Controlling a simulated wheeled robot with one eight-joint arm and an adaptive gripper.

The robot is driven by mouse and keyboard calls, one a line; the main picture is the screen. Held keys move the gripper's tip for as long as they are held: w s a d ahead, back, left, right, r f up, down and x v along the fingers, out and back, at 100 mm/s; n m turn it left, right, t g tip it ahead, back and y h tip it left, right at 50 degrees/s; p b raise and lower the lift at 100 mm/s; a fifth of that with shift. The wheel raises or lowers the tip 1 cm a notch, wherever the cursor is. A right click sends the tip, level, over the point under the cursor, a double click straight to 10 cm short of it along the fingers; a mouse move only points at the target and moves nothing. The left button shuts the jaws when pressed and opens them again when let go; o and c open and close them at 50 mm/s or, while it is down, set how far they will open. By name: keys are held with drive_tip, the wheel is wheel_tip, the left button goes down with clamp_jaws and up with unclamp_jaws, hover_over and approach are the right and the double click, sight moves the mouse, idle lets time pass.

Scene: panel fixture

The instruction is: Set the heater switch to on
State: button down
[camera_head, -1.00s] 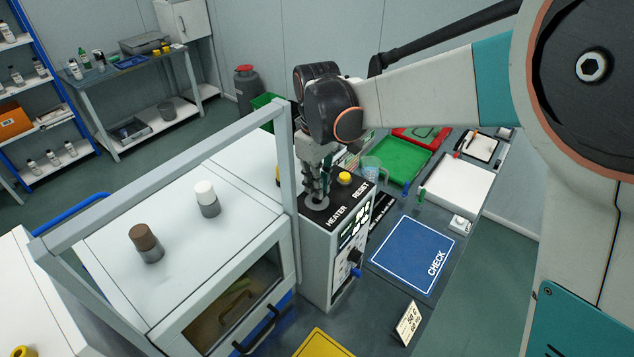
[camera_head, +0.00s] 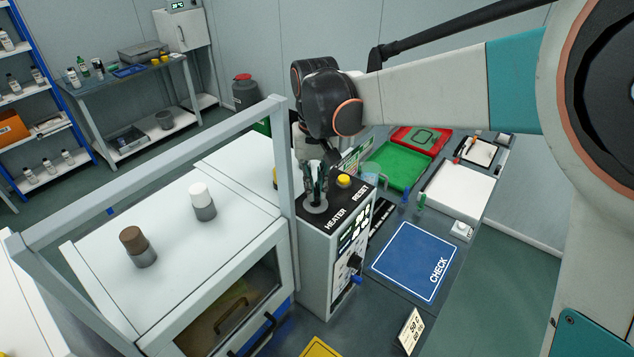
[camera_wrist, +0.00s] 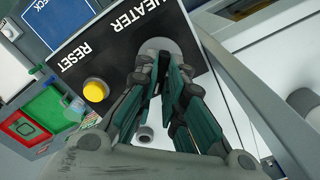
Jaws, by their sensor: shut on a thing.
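The heater switch (camera_head: 316,206) stands on a round grey base on top of the control box, behind the printed word HEATER. My gripper (camera_head: 314,192) is over it from above, with its teal-and-dark fingers close around the switch. In the wrist view, the fingers of my gripper (camera_wrist: 158,82) come together over the round grey base of the heater switch (camera_wrist: 158,46). They are shut on the switch and hide most of its lever, so its exact tilt is hard to tell. A small pale stub shows between the fingers.
A yellow RESET button (camera_head: 344,181) sits right beside the switch; it also shows in the wrist view (camera_wrist: 96,90). A grey frame post (camera_head: 285,165) stands close on the left. A white cabinet (camera_head: 165,255) carries two capped bottles. A blue CHECK mat (camera_head: 412,262) lies right.

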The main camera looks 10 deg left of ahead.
sight(316, 189)
drive_tip(key=m+b, duration=0.1)
drive_tip(key=m, duration=0.3)
drive_tip(key=shift+m, duration=0.3)
drive_tip(key=shift+m+b, duration=0.4)
drive_tip(key=shift+m, duration=1.9)
drive_tip(key=c, duration=1.7)
unclamp_jaws()
wheel_tip(316, 189, up, 12)
drive_tip(key=shift+r, duration=0.1)
